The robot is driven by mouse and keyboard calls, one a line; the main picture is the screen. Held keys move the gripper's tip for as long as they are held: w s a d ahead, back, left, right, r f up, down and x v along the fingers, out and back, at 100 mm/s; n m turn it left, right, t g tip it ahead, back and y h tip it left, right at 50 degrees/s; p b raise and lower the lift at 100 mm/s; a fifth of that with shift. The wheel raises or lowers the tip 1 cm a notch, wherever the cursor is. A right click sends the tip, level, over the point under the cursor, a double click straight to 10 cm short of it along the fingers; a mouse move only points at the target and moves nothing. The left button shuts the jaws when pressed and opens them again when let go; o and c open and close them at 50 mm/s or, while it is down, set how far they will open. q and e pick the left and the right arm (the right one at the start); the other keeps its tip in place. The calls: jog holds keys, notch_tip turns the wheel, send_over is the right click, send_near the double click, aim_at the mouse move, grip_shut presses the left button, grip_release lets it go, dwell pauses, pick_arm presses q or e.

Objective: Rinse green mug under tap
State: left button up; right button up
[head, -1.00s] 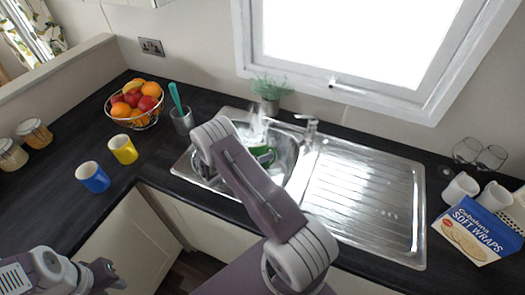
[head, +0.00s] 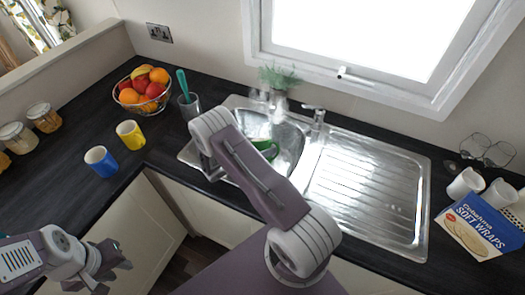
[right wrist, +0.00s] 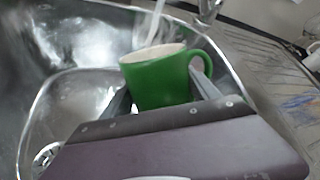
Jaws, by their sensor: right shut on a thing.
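The green mug (right wrist: 155,82) is upright in the right wrist view, with its handle to the right. It also shows in the head view (head: 268,149), partly hidden by my right arm. My right gripper (right wrist: 162,90) is shut on it, a finger at each side, over the sink basin (right wrist: 85,35). A pale water stream (right wrist: 156,22) comes down at the mug's far rim; whether it enters the mug is unclear. The tap (head: 314,114) stands behind the basin. My left gripper (head: 116,266) is empty at the lower left, away from the mug; its finger gap is unclear.
A ribbed drainer (head: 365,190) lies right of the basin. A yellow mug (head: 131,135), a blue mug (head: 100,161) and a fruit bowl (head: 143,92) stand on the left counter. A wraps box (head: 480,226) and white mugs (head: 464,184) are at the right.

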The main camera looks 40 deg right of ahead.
aim_at(262, 146)
jog(key=shift+s+a+r+p, duration=0.15)
jog(key=shift+a+r+p, duration=0.15)
jog(key=shift+r+p, duration=0.55)
jog(key=shift+s+a+r+p, duration=0.15)
jog(key=shift+a+r+p, duration=0.1)
jog(key=shift+r+p, duration=0.55)
jog(key=shift+s+a+r+p, duration=0.15)
jog(key=shift+a+r+p, duration=0.15)
jog(key=shift+r+p, duration=0.5)
jog(key=shift+r+b, duration=0.1)
jog(key=shift+b, duration=0.2)
